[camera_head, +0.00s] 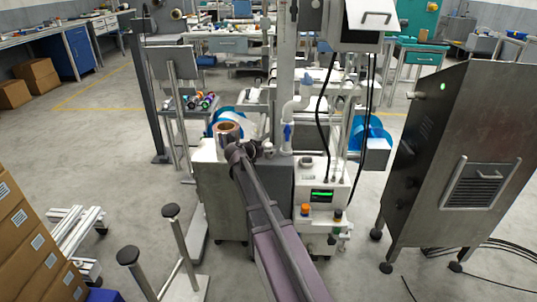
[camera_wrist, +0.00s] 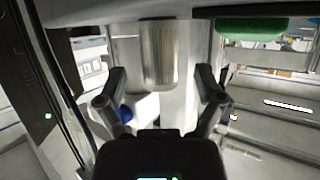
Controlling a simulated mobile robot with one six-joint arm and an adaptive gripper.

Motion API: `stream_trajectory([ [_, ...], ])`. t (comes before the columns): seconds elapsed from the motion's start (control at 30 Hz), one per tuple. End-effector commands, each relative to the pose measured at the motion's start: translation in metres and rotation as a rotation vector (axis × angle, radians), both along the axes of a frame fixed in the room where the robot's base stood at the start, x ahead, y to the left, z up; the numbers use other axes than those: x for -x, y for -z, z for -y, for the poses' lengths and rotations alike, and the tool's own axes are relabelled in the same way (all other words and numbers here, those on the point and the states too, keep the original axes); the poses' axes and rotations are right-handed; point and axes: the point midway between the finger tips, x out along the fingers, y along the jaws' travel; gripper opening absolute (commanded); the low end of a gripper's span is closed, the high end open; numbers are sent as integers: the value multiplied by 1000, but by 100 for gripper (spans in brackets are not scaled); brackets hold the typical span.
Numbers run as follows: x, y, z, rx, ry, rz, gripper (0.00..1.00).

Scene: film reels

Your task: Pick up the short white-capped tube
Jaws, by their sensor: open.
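In the wrist view my gripper (camera_wrist: 160,78) is open, with one dark finger on each side of the picture. A shiny metal cylinder (camera_wrist: 159,52) shows between the fingers, hanging into view from the top; I cannot tell whether it is the short white-capped tube, and no white cap is clear on it. No contact with the fingers shows. In the head view my arm reaches away towards the machine, and its gripper (camera_head: 258,150) is small near the machine's top, beside a copper-coloured roll (camera_head: 228,130). I cannot pick out the white-capped tube there.
A white machine panel (camera_head: 320,195) with a green display stands right of my arm, with an orange-capped bottle (camera_head: 305,210) on its front. A pale upright pipe (camera_head: 287,100) rises close by my gripper. A metal cabinet (camera_head: 445,150) stands at right, cardboard boxes (camera_head: 30,240) at left.

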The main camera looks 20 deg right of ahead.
Motion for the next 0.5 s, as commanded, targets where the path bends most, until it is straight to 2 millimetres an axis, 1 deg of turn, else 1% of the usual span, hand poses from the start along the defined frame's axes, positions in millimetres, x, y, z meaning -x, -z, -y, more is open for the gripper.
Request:
stream_trajectory([
  [0.03,-4,4,6,0,2,0,86],
  [0.2,-9,7,14,0,0,1,86],
  [0.5,-8,7,15,0,0,1,86],
])
